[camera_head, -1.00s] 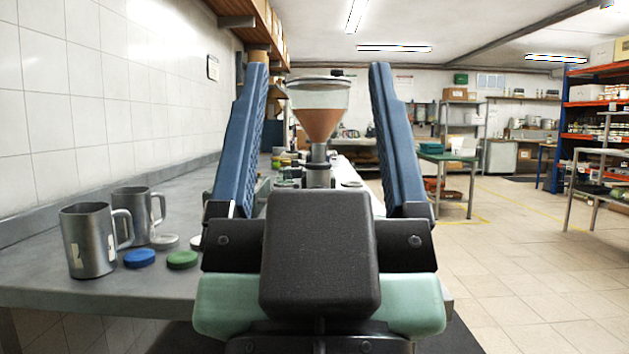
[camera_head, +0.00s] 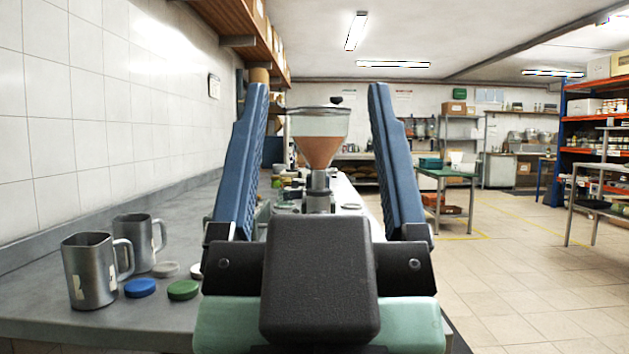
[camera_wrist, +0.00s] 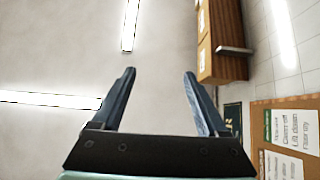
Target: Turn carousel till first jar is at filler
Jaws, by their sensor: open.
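My gripper (camera_head: 312,105) points up in front of the head camera, its two blue fingers wide apart with nothing between them. In the wrist view my gripper (camera_wrist: 160,75) is also open and empty, facing the ceiling. The filler, a clear hopper (camera_head: 320,140) with brown contents and a metal neck, stands farther back on the bench, seen between the fingers. No carousel can be made out; my gripper and arm hide much of the bench around the filler's foot. I cannot tell any jar there for certain.
On the grey bench (camera_head: 40,290) at left stand two metal mugs (camera_head: 90,272), with a blue lid (camera_head: 140,288), a green lid (camera_head: 183,290) and pale lids beside them. A tiled wall bounds the left. Open floor (camera_head: 520,270) lies right; a green-topped table (camera_head: 447,174) stands beyond.

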